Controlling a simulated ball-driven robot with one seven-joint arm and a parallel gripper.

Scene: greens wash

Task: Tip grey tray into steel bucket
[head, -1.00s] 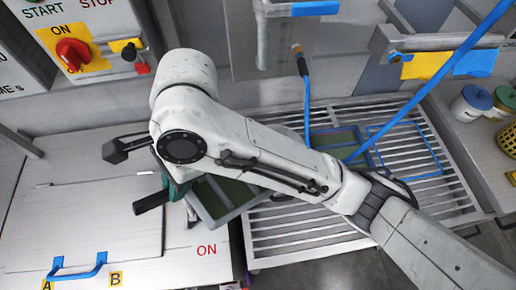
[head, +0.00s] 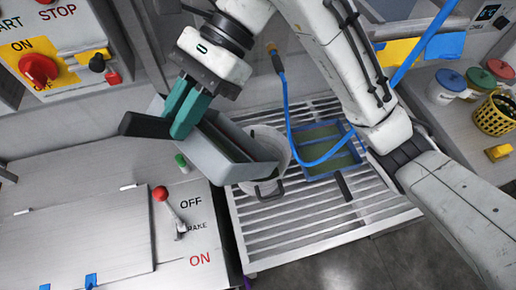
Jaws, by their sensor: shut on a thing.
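My gripper (head: 184,126), with teal fingers, is shut on the grey tray (head: 222,163) near its left end, by the black handle. The tray is lifted and tilted, its right end lower. That end is over or in front of the steel bucket (head: 282,152) and hides part of it. The bucket stands on the slatted rack. The inside of the tray looks dark, and I cannot tell what is in it.
A blue tray (head: 346,160) with green contents lies on the rack (head: 290,222), right of the bucket, under a blue hose (head: 290,110). A red-knobbed lever (head: 168,208) stands on the left counter. Lidded tubs (head: 445,85) and a yellow basket (head: 494,116) stand at right.

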